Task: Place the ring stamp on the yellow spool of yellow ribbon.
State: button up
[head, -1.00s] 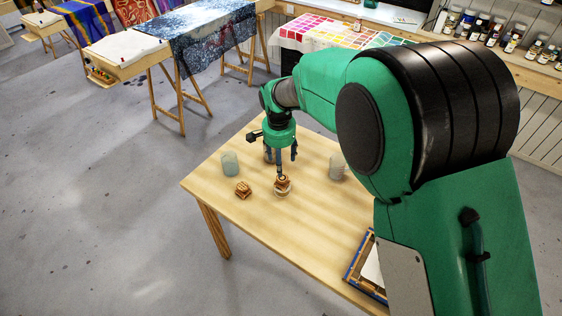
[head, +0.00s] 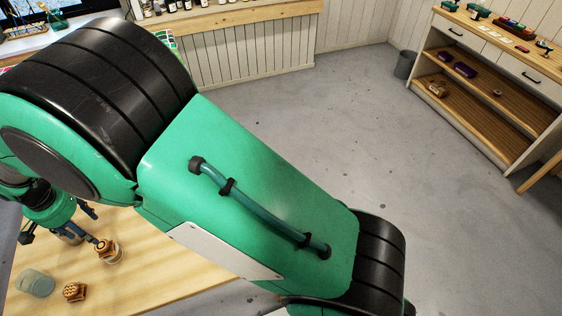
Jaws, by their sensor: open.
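A small wooden stamp (head: 103,244) with a dark round mark, apparently the ring stamp, sits on top of a pale round piece (head: 115,258) in the head view. That piece may be the spool of ribbon, but its yellow cannot be made out. My gripper (head: 95,228) is open at the left, with its fingers just behind and beside this stamp. Whether a finger touches the stamp cannot be told. A second wooden stamp (head: 74,291) with a dotted face lies apart on the table, nearer the camera.
The wooden table (head: 165,262) is partly covered by my arm. A cloudy glass jar (head: 36,284) stands left of the dotted stamp, and a bluish jar (head: 66,236) is partly hidden by my gripper. A shelf unit (head: 490,90) stands far right. Open floor lies between.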

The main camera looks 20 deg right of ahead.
jog(key=d+r+t, duration=0.1)
jog(key=d+r, duration=0.6)
jog(key=d, duration=0.4)
jog(key=w+d+r, duration=0.1)
jog(key=d+r, duration=0.7)
jog(key=d, duration=0.3)
jog(key=d+r+t, duration=0.1)
jog(key=d+r, duration=0.6)
jog(key=d, duration=0.4)
jog(key=s+d+r+t, duration=0.1)
jog(key=s+d+r, duration=0.2)
jog(key=s+d, duration=0.35)
jog(key=s+d+r, duration=0.2)
jog(key=s+d, duration=0.1)
jog(key=d, duration=0.7)
jog(key=s+d+f+t, duration=0.1)
jog(key=s+d, duration=0.9)
jog(key=s, duration=0.2)
jog(key=shift+s, duration=0.35)
